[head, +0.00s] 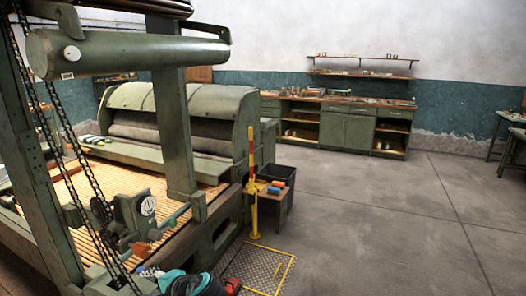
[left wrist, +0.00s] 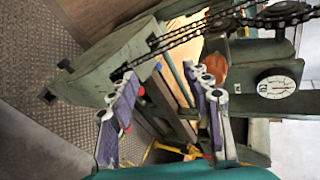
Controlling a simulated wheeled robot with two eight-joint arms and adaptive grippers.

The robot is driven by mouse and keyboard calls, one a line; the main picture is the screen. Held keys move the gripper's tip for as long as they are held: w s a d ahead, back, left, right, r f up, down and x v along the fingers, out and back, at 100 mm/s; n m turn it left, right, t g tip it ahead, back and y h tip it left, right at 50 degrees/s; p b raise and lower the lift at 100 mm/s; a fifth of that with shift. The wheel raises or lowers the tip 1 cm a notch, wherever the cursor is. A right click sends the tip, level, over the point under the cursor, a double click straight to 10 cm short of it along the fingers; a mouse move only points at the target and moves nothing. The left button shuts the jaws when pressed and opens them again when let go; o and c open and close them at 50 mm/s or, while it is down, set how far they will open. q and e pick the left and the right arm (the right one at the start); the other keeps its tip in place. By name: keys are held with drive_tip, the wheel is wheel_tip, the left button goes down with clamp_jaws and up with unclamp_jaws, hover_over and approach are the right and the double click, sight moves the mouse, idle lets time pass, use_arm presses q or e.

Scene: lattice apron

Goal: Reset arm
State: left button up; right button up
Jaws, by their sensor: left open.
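My left gripper (left wrist: 160,80) shows in the left wrist view with its two purple-padded fingers spread apart. Nothing is between them. Beyond the fingers are the green machine frame, dark chains (left wrist: 205,28), a round white dial gauge (left wrist: 276,86) and an orange-brown part (left wrist: 214,66). In the head view only a small part of the left gripper (head: 150,271) shows at the bottom edge, beside the teal part of my arm and close to the machine. I cannot tell whether it touches the frame or chains. My right gripper is in neither view.
A large green machine (head: 177,120) with a slatted wooden bed (head: 110,190) fills the left. A yellow and red post (head: 252,200) and a dark bin (head: 272,173) stand beside it. A green workbench (head: 345,125) lines the back wall. The concrete floor (head: 400,220) at right is clear.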

use_arm(q)
drive_tip(key=s+d+f+n+h, duration=0.2)
drive_tip(key=s+d+n+h, duration=0.2)
drive_tip(key=s, duration=0.4)
drive_tip(key=s+d+f+n+t+h, duration=0.1)
drive_tip(key=s+d+f+n+h, duration=0.2)
drive_tip(key=s+d+h, duration=0.3)
drive_tip(key=s+d+n, duration=0.1)
drive_tip(key=s+d, duration=0.2)
drive_tip(key=shift+h, duration=0.3)
